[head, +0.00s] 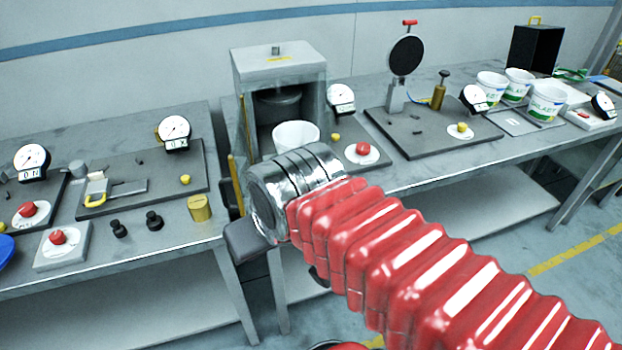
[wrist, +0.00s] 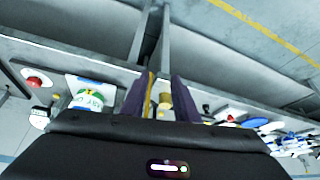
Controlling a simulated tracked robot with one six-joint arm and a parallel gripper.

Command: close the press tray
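The press (head: 272,70) is a grey box with a clear front and a dark round ram inside, at mid-left in the head view. A white tub (head: 296,135) stands at its opening and shows in the wrist view (wrist: 90,99). A yellow upright bar (head: 235,184) is at the press's left side. My gripper (wrist: 159,98) is open, its dark fingers apart. The yellow bar (wrist: 150,95) appears between them, nearer the left finger; contact is unclear. My wrist and red sleeve hide the press's lower front in the head view.
A brass cylinder (head: 199,207) and black knobs (head: 153,220) stand on the left bench edge. A red button (head: 362,149) and gauge (head: 341,98) stand right of the press. Several tubs (head: 546,101) are at the right. The floor in front is clear.

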